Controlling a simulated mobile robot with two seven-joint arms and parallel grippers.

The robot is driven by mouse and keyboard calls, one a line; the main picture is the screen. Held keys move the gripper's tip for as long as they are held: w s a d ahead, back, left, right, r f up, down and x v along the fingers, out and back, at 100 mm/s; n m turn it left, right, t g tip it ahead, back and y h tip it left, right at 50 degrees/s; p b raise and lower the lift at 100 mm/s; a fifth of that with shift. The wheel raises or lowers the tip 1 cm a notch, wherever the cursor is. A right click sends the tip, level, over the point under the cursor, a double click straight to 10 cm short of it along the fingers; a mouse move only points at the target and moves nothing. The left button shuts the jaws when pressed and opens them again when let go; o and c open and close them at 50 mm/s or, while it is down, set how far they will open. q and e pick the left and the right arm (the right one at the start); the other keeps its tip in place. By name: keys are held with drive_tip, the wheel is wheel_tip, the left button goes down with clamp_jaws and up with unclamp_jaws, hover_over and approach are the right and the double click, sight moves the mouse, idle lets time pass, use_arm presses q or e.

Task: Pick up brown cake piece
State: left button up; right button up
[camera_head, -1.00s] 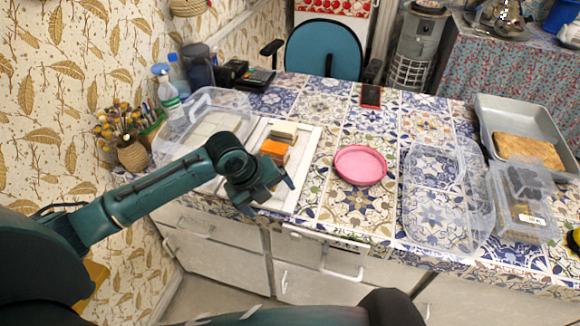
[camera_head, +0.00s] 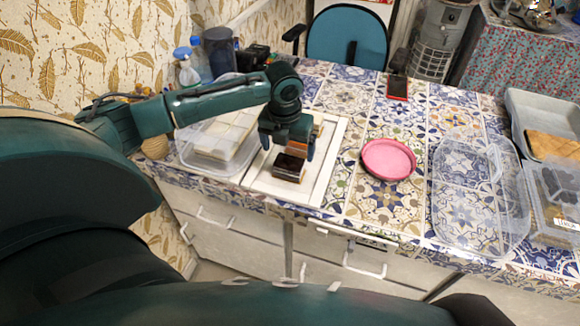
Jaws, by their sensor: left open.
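The brown cake piece (camera_head: 289,168) is a small dark block on a white board (camera_head: 328,165) on the tiled table. My left gripper (camera_head: 288,146) is open and empty just above and behind it, with its fingers pointing down, one to each side. In this view I cannot tell whether the fingers touch the piece. Other cake pieces behind it are mostly hidden by the gripper; only a light orange edge (camera_head: 318,123) shows. My right gripper is out of view.
A clear container (camera_head: 213,155) stands left of the board. A pink dish (camera_head: 389,159) and an empty clear container (camera_head: 480,195) stand to the right. A grey tray (camera_head: 518,107) holds a tan slab (camera_head: 553,146). A phone (camera_head: 397,88) lies at the back.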

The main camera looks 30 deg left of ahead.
sight(289, 161)
use_arm(q)
drive_tip(key=shift+w+f, duration=0.2)
drive_tip(key=shift+f, duration=1.4)
drive_tip(key=shift+w+f, duration=0.2)
drive_tip(key=shift+f, duration=1.35)
drive_tip(key=shift+c, duration=0.3)
drive_tip(key=shift+a, duration=0.1)
drive_tip(key=c, duration=1)
